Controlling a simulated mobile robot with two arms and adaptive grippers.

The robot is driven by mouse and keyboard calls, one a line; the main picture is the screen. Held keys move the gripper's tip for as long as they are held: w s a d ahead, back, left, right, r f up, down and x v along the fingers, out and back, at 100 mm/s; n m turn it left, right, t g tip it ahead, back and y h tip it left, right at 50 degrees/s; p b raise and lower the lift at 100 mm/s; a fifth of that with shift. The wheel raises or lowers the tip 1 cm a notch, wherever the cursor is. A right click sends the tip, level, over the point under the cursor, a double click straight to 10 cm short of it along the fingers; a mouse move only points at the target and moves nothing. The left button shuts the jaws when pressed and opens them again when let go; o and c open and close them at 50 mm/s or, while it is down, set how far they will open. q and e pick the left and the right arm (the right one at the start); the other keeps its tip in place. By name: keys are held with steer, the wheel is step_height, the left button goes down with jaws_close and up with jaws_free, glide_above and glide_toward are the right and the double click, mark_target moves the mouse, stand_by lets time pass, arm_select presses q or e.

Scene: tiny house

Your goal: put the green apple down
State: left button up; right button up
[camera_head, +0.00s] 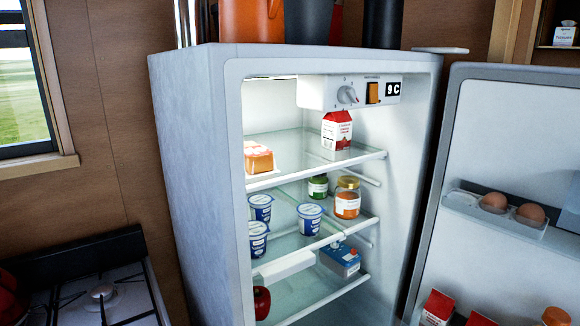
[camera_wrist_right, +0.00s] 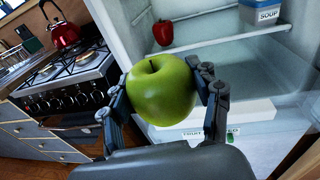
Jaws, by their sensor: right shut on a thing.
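The green apple (camera_wrist_right: 162,90) is between the two fingers of my right gripper (camera_wrist_right: 165,95) in the right wrist view. The fingers are shut on its left and right sides. The gripper holds it in front of the open fridge, by the lower compartment. The apple and my right gripper do not show in the head view. My left gripper is in neither view.
The fridge (camera_head: 195,150) is open, its door (camera_head: 505,135) at the right. Its shelves hold yogurt cups (camera_head: 309,219), jars, cartons and a red apple (camera_head: 262,302). The lower shelf (camera_wrist_right: 235,49) has bare room. A stove (camera_wrist_right: 70,78) with a red kettle (camera_wrist_right: 62,33) stands left.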

steer(key=shift+s+d+r+m+t+h, duration=0.15)
steer(key=shift+d+r+m+t+h, duration=0.05)
steer(key=shift+m+t+h, duration=0.25)
steer(key=shift+s+d+r+m+t+h, duration=0.15)
steer(key=shift+m+t+h, duration=0.15)
steer(key=shift+h, duration=0.25)
steer(key=shift+s+d+r+m+t+h, duration=0.1)
steer(key=shift+s+d+m+t+h, duration=0.2)
steer(key=shift+m+h, duration=0.2)
steer(key=shift+s+d+r+m+t+h, duration=0.15)
steer(key=shift+d+m+t+h, duration=0.15)
steer(key=shift+h, duration=0.2)
steer(key=shift+s+d+f+m+t+h, duration=0.1)
steer(key=shift+s+d+m+t+h, duration=0.35)
steer(key=shift+m+h, duration=0.6)
steer(key=shift+s+d+f+m+t+h, duration=0.15)
steer(key=shift+d+m+h, duration=0.55)
steer(key=shift+h, duration=0.7)
steer(key=shift+s+d+m+t+h, duration=0.15)
steer(key=shift+s+d+m+h, duration=0.2)
steer(key=shift+d+m+h, duration=0.65)
